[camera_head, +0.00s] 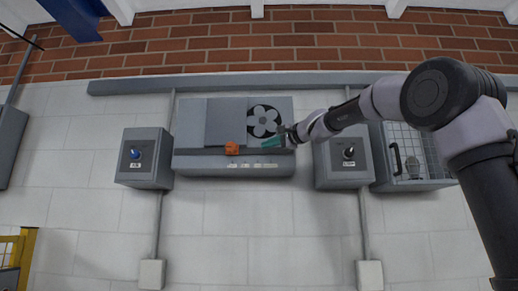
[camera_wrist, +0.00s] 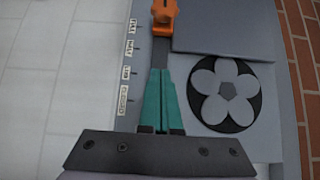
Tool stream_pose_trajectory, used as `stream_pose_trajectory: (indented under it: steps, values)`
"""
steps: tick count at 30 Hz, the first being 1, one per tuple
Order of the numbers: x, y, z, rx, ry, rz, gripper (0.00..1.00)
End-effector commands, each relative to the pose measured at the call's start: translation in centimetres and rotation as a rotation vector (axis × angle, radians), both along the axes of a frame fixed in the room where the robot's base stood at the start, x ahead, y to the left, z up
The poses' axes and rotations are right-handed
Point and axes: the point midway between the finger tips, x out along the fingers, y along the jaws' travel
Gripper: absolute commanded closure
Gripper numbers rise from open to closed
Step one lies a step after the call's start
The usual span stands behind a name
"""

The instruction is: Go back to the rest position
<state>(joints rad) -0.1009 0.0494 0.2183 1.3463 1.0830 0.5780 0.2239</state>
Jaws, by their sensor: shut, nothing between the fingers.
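My gripper (camera_head: 272,142) is at the right part of the grey wall panel (camera_head: 190,125), in front of its lower ledge. In the wrist view its teal fingers (camera_wrist: 159,100) are shut together with nothing between them. An orange knob (camera_head: 231,148) sits on the panel's slider track, left of my gripper in the head view. In the wrist view the orange knob (camera_wrist: 164,12) is at the top, beyond the fingertips and apart from them. A row of small white labels (camera_wrist: 126,75) runs beside the track. My arm reaches in from the right.
A black disc with a pale flower shape (camera_head: 264,121) is on the panel, close to my gripper. A box with a blue knob (camera_head: 145,158) is at the left. A box with a black knob (camera_head: 344,160) and a wire-fronted box (camera_head: 412,155) are at the right, near my arm.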

Motion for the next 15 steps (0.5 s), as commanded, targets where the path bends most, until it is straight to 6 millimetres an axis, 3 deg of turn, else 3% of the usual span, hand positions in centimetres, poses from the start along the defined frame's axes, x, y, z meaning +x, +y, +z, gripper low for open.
stream_pose_trajectory:
  steps: [6, 15]
  values:
    - [-1.8, -2.0, 0.0, -0.001, 0.000, -0.003, 1.00]
    - [-2.2, -2.3, 0.0, -0.001, -0.001, -0.002, 1.00]
